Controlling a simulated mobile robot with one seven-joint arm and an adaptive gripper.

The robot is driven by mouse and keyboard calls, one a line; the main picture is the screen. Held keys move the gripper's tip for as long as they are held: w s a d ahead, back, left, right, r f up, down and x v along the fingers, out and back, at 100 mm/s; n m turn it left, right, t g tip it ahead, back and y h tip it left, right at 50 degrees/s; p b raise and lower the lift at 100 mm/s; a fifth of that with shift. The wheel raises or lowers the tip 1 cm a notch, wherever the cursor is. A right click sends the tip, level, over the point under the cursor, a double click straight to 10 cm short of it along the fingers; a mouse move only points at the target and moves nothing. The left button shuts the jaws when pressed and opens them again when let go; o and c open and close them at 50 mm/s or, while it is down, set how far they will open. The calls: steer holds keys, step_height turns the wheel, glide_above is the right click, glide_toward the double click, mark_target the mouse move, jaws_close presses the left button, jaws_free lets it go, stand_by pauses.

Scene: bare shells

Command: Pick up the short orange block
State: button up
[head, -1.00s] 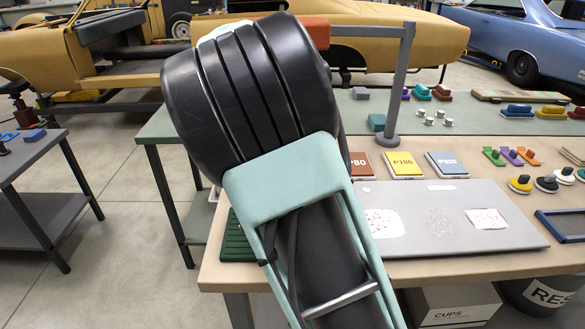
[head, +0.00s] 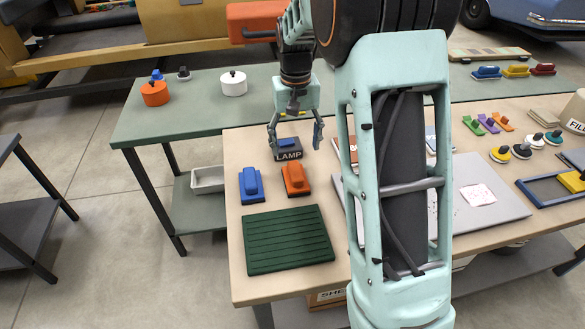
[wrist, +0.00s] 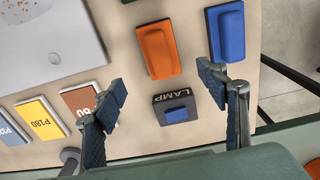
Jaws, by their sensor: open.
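The orange block (head: 296,179), a low dark-edged block with a raised grip, lies on the tan table next to a similar blue block (head: 251,185). It also shows in the wrist view (wrist: 158,50), ahead of the fingers and between their lines. My gripper (head: 295,135) is open and empty, pointing down above the dark LAMP box (head: 289,155), a little behind the orange block. In the wrist view my gripper's (wrist: 162,88) fingers are spread on both sides of the LAMP box (wrist: 176,107). Nothing covers the orange block.
A green ribbed mat (head: 288,240) lies in front of the blocks. A grey board (head: 490,190) lies to the right, partly behind my arm. Sanding packs (wrist: 42,118) lie left of the gripper in the wrist view. An orange cylinder (head: 155,94) stands on the green bench.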

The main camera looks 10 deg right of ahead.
mark_target(296, 170)
steer(key=f, duration=0.4)
steer(key=shift+s+f, duration=0.2)
steer(key=shift+f, duration=0.15)
steer(key=shift+w+f, duration=0.15)
steer(key=shift+f, duration=2.85)
steer(key=shift+c, duration=0.5)
steer(key=c, duration=1.2)
